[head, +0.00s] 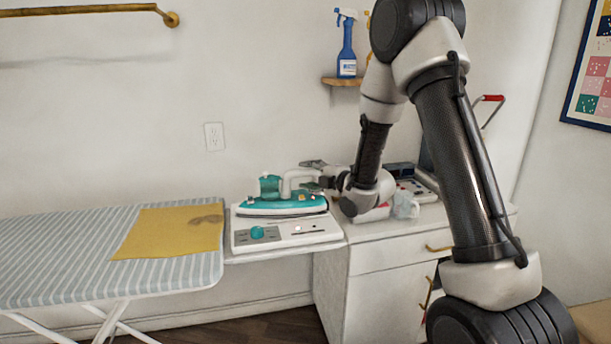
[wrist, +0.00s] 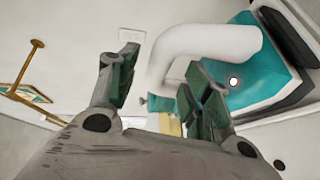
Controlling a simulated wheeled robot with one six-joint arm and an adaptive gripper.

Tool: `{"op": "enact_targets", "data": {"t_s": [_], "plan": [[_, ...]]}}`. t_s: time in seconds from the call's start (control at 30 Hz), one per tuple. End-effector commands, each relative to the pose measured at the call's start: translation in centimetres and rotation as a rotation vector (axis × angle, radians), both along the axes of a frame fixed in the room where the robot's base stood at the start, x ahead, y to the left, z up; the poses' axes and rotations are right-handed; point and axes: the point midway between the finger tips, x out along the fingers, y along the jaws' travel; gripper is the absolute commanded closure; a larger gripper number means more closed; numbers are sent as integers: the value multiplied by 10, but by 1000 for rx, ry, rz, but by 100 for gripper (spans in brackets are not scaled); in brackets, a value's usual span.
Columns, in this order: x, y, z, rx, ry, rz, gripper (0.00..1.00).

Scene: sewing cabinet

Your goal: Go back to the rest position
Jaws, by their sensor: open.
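A teal iron (head: 285,205) with a white handle (head: 290,178) rests on the white station (head: 290,237) beside the ironing board. My gripper (head: 311,175) is open, at the right end of the handle. In the wrist view my two fingers (wrist: 160,70) are spread, and part of the white handle (wrist: 208,42) shows between and beyond them. The teal body (wrist: 250,72) lies to the right there. I cannot tell whether a finger touches the handle.
A striped ironing board (head: 60,250) with a yellow cloth (head: 165,232) is at left. A white cabinet (head: 385,255) stands right of the station, with items on top near my wrist. A wall shelf (head: 343,81) holds a blue spray bottle (head: 347,52). The air above the board is clear.

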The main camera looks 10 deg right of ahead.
Motion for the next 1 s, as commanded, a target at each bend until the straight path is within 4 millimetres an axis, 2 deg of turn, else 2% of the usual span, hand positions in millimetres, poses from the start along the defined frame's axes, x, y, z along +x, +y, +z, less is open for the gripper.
{"op": "enact_targets", "data": {"t_s": [0.1,0.3,0.57,0.67,0.73,0.87,0.97,1.0], "plan": [[-19,-12,5,0,-1,-2,51],[-41,-23,9,1,-3,0,51],[-44,-27,14,3,15,-15,51],[-47,-40,27,18,85,-74,51],[-54,-56,41,46,172,-156,51],[-87,-94,70,161,373,-377,51],[-130,-121,87,289,524,-566,51],[-150,-130,93,349,583,-643,51]]}}
